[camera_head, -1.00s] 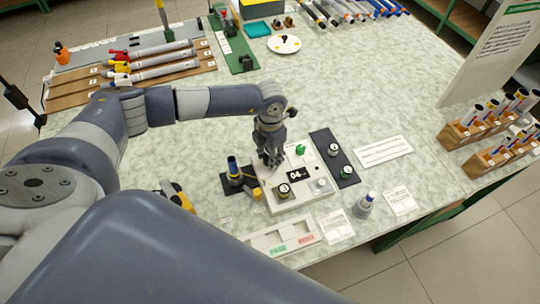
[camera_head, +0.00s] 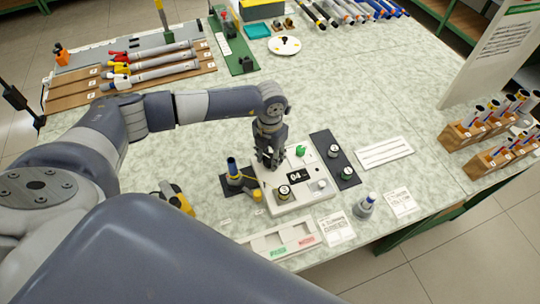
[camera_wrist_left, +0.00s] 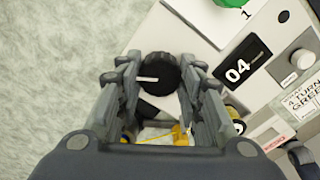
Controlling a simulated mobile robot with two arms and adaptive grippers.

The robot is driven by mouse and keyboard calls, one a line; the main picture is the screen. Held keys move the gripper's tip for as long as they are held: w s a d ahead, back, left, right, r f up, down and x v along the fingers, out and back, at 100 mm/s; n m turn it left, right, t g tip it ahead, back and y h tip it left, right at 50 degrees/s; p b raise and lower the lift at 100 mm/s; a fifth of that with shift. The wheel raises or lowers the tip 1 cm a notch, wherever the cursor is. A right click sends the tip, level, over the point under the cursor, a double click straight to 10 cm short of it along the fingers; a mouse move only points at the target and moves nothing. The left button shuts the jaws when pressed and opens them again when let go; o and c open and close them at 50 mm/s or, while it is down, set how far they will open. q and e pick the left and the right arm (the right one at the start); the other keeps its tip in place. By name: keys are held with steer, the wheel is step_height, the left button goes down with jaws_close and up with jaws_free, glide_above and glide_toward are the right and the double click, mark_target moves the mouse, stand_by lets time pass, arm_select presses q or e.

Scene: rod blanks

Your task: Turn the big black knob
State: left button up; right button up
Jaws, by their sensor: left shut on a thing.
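The big black knob (camera_wrist_left: 160,72) is round with a white pointer line that points left in the left wrist view. It sits at the edge of a white panel (camera_wrist_left: 190,32). My left gripper (camera_wrist_left: 160,78) has a finger on each side of the knob and is shut on it. In the head view my left gripper (camera_head: 270,160) points down at the panel's left part and hides the knob. A black display (camera_head: 297,176) on the panel reads 04. My right gripper is not in view.
A green knob (camera_head: 300,151) and a grey button (camera_head: 319,184) are on the panel. A blue-topped rod in a black stand (camera_head: 234,176) is close left of the gripper. A black strip (camera_head: 334,158) lies to the right.

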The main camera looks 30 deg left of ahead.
mark_target(270, 158)
arm_select(q)
steer(key=o, duration=1.1)
steer(key=shift+c, duration=0.2)
step_height(270, 158, up, 12)
